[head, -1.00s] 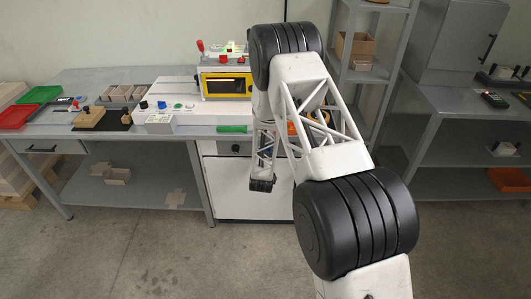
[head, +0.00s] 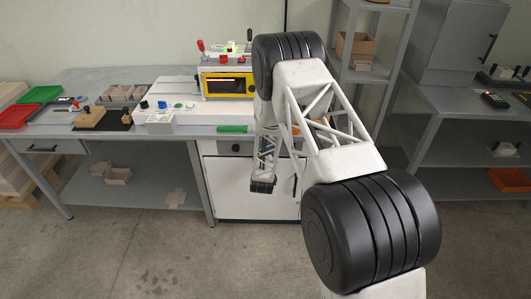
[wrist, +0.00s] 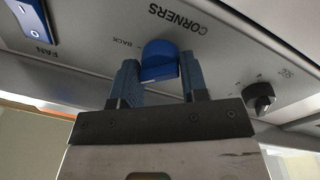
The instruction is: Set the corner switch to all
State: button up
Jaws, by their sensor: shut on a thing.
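The corner switch is a blue knob (wrist: 160,52) under the upside-down label CORNERS on a grey panel (wrist: 100,28) in the wrist view. A BACK mark shows to its left; other marks around it are hidden or too small to read. My gripper (wrist: 159,70) has one blue-grey finger on each side of the knob and is shut on it. I cannot tell which mark the knob points at. In the head view my arm hides the gripper and knob.
A blue rocker switch (wrist: 31,20) marked FAN is at the panel's upper left. A black knob (wrist: 260,98) is to the right of my gripper. In the head view, a yellow-framed machine (head: 226,97) stands on the white counter, left of my arm.

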jog(key=shift+a, duration=0.2)
jog(key=o, duration=0.7)
jog(key=shift+o, duration=0.9)
jog(key=shift+d, duration=0.1)
jog(key=s, duration=0.7)
jog(key=shift+s+a+f, duration=0.2)
jog(key=shift+s+f, duration=0.05)
jog(key=shift+s, duration=0.15)
